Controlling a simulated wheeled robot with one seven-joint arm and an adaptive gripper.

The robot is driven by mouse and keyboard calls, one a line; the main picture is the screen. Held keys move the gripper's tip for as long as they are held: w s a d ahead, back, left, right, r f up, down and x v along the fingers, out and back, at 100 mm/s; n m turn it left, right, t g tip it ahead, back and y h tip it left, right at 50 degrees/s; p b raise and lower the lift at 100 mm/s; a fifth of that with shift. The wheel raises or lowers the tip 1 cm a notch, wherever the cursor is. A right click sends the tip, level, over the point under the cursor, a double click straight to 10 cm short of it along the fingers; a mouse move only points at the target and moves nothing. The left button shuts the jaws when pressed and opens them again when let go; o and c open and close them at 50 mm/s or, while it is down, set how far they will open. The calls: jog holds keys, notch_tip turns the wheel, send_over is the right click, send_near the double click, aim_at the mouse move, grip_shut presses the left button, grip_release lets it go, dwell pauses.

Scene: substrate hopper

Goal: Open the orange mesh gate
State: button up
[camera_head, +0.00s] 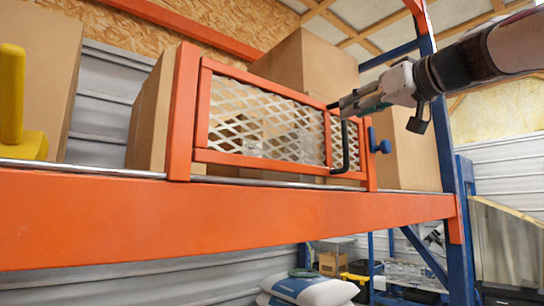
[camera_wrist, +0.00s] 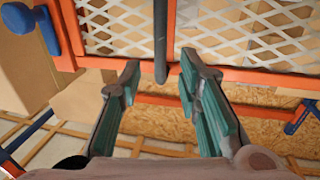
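The orange mesh gate (camera_head: 265,163) stands upright on the orange shelf, in line with its posts, and looks closed. Its white diamond mesh also fills the top of the wrist view (camera_wrist: 245,28). A dark vertical bar handle (camera_head: 346,150) is on the gate's right part. A blue knob (camera_head: 380,143) is on the post at its right. My gripper (camera_head: 338,108) is at the handle's upper end. In the wrist view, my gripper (camera_wrist: 160,68) is open, with the handle (camera_wrist: 160,40) showing between its two fingertips. No finger visibly touches it.
Cardboard boxes (camera_head: 307,60) stand behind and beside the gate. The shelf's orange front beam (camera_head: 220,220) runs below it. A blue rack upright (camera_head: 455,150) is at the right. A yellow object (camera_head: 14,110) is at the left edge. White sacks (camera_head: 310,290) lie below the shelf.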

aim_at(312, 131)
jog(key=shift+p+x, duration=0.55)
jog(key=shift+x, duration=1.8)
grip_shut()
